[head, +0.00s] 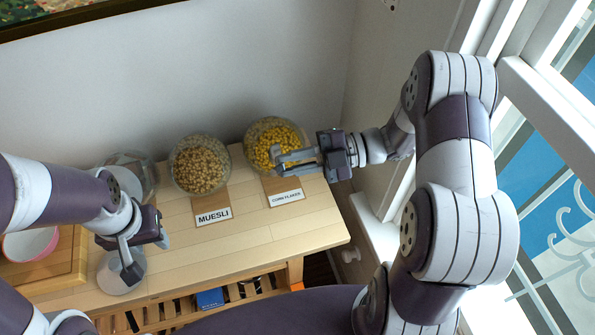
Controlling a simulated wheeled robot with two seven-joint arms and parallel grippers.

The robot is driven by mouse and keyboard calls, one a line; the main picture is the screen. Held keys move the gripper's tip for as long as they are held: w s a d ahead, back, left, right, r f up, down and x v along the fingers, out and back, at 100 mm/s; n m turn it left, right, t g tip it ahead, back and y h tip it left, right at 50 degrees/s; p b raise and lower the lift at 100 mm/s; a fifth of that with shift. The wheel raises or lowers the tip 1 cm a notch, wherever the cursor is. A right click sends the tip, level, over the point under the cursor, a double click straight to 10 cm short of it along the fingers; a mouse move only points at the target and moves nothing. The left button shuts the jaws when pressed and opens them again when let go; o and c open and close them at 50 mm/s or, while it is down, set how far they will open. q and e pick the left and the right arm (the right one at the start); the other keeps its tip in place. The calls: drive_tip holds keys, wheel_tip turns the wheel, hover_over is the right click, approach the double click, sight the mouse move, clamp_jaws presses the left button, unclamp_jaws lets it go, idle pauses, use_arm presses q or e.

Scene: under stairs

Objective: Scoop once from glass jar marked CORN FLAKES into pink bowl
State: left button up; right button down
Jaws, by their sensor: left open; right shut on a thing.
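The glass jar marked CORN FLAKES (262,133) stands at the back right of the wooden table, full of yellow flakes, with its label card in front. My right gripper (285,162) reaches in from the right over the jar's front right side. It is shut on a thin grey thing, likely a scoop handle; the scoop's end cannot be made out. The pink bowl (32,244) sits at the far left on a wooden tray, partly hidden by my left arm. My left gripper (143,258) is open, right of the bowl, over a white round vessel (118,277).
A MUESLI jar (199,165) stands left of the corn flakes. An empty-looking clear glass jar (140,172) stands further left, partly behind my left arm. The wooden tray (62,262) fills the table's left end. The table's front right (270,228) is clear. A window is at right.

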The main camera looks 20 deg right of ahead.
sight(275, 149)
drive_tip(key=w+f+b, duration=0.3)
drive_tip(key=w, duration=0.1)
drive_tip(key=w+f+b, duration=0.3)
drive_tip(key=w+f, duration=0.1)
drive_tip(key=shift+a, duration=0.1)
drive_tip(key=shift+f, duration=0.1)
drive_tip(key=shift+w+f+b, duration=0.2)
drive_tip(key=shift+w+b, duration=0.1)
drive_tip(key=shift+b, duration=0.15)
drive_tip(key=shift+r, duration=0.1)
idle(0.8)
